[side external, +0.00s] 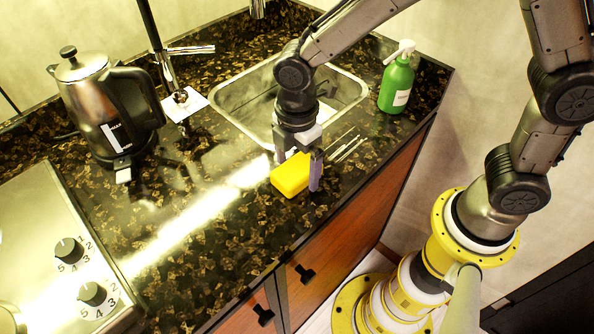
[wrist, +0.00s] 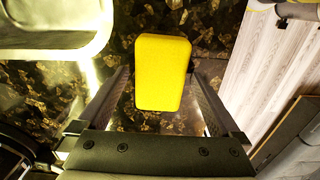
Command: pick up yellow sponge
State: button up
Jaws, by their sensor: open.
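The yellow sponge (side external: 291,175) lies on the dark speckled counter, just in front of the sink. My gripper (side external: 298,174) is right over it, pointing down, with its fingers apart. In the side view one finger is at the sponge's right and the other is mostly hidden behind it. In the wrist view the sponge (wrist: 162,72) appears between the two open fingers of my gripper (wrist: 160,95), with gaps on both sides. Whether the fingertips reach down to the counter is hard to tell.
A metal sink (side external: 235,105) lies behind the sponge. Thin metal sticks (side external: 346,148) lie to its right. A green spray bottle (side external: 396,84) stands at back right, a kettle (side external: 105,105) at left, and a stove (side external: 50,250) at front left. The counter (side external: 215,245) in front is clear.

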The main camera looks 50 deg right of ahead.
jog(key=shift+f, duration=0.4)
jog(key=shift+c, duration=0.2)
jog(key=c, duration=1.2)
jog(key=shift+r, duration=0.2)
